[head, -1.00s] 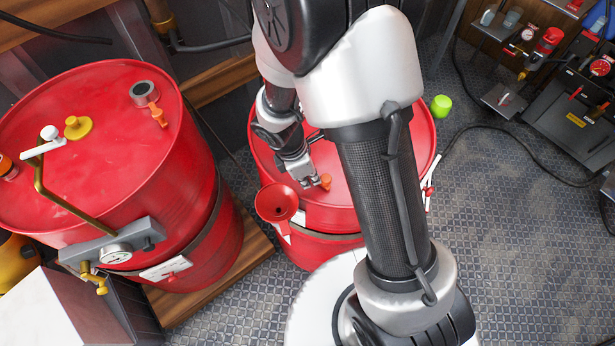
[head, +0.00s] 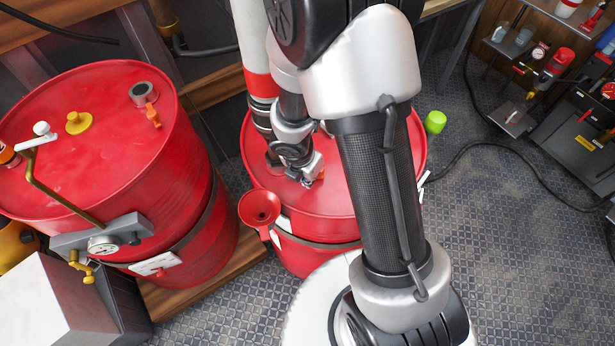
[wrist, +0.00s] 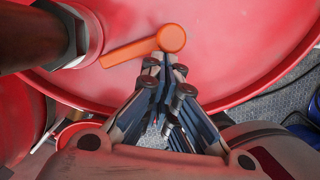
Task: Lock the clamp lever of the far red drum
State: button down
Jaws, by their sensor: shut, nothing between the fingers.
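The red drum (head: 335,195) behind my arm has an orange lever (wrist: 130,51) on its lid, with a round end (wrist: 171,38). In the wrist view the lever runs from the round end back to the black fitting at a pipe's foot. My gripper (wrist: 167,63) is shut and empty, its tips just below the round end; I cannot tell whether they touch it. In the head view my gripper (head: 308,183) is low over the lid and the lever is hidden.
A white pipe with a red lower part (head: 255,55) stands at the drum's back left; its foot fitting (wrist: 70,35) is close to my gripper. A red funnel (head: 259,208) hangs at the drum's front. Another red drum (head: 90,180) with a gauge stands left. The floor (head: 500,230) right is mostly clear.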

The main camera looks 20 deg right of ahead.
jog(key=shift+a, duration=0.2)
jog(key=shift+w+a+p, duration=0.3)
jog(key=shift+a, duration=0.3)
jog(key=p+v, duration=0.9)
jog(key=v, duration=0.1)
jog(key=shift+p, duration=0.4)
